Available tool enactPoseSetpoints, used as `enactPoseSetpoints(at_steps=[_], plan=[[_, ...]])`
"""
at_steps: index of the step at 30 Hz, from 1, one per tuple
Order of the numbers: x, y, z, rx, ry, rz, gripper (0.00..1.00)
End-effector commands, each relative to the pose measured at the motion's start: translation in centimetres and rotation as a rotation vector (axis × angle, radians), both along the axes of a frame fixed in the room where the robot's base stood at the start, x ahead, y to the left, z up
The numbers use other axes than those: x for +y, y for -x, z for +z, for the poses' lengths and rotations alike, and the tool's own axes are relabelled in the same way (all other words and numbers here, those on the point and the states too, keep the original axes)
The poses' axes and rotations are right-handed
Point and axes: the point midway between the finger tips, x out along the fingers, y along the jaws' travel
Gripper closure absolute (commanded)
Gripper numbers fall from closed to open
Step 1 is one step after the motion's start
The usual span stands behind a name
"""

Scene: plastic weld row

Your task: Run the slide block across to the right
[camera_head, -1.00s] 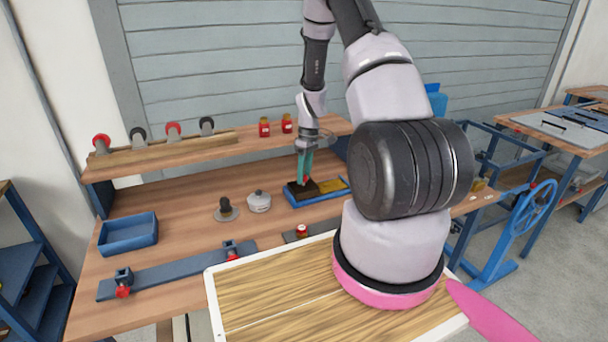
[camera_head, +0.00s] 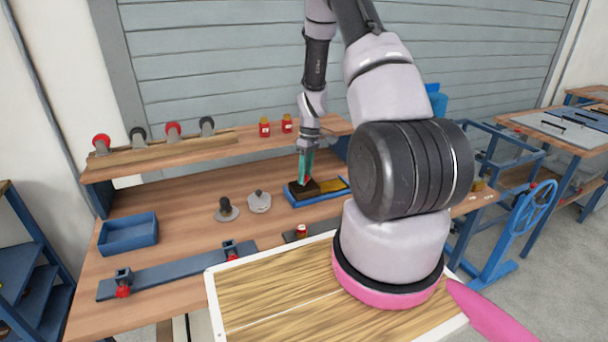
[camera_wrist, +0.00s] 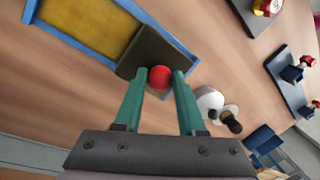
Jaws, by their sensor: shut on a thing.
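The slide block (camera_head: 301,191) is a dark block with a red knob (camera_wrist: 160,77) on top. It sits at the left end of a blue-framed track (camera_head: 318,200) with a yellow bed (camera_wrist: 85,28) exposed to its right in the head view. My gripper (camera_head: 305,178) has green fingers pointing down at the block. In the wrist view its two fingertips (camera_wrist: 163,75) are on either side of the red knob, shut on it. The block's far side is partly hidden by the fingers.
A grey lidded pot (camera_head: 259,202) and a black-knobbed piece (camera_head: 226,209) stand left of the track. A blue tray (camera_head: 128,235) is farther left. A blue rail with red-knobbed clamps (camera_head: 180,270) lies in front. Red jars (camera_head: 287,123) stand on the shelf behind.

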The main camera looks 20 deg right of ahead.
Motion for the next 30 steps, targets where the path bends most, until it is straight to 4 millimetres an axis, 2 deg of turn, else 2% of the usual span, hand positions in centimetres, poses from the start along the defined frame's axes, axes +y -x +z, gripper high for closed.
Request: enactPoseSetpoints(at_steps=[9, 12, 16, 25, 26, 27, 28, 30], plan=[[-8.1, -0.1, 0.0, -0.004, 0.003, -0.006, 1.00], [-10.0, -0.1, 0.1, -0.004, 0.002, -0.005, 1.00], [-11.1, -0.1, 0.1, -0.004, 0.002, -0.002, 1.00], [-11.4, -0.1, 0.1, -0.005, 0.006, -0.001, 1.00], [-11.4, -0.1, 0.1, -0.006, 0.007, -0.002, 0.53], [-11.4, -0.1, 0.1, -0.006, 0.007, -0.001, 0.38], [-11.4, -0.1, 0.1, -0.005, 0.006, -0.002, 0.31], [-11.3, -0.1, 0.1, -0.005, 0.005, -0.001, 0.31]])
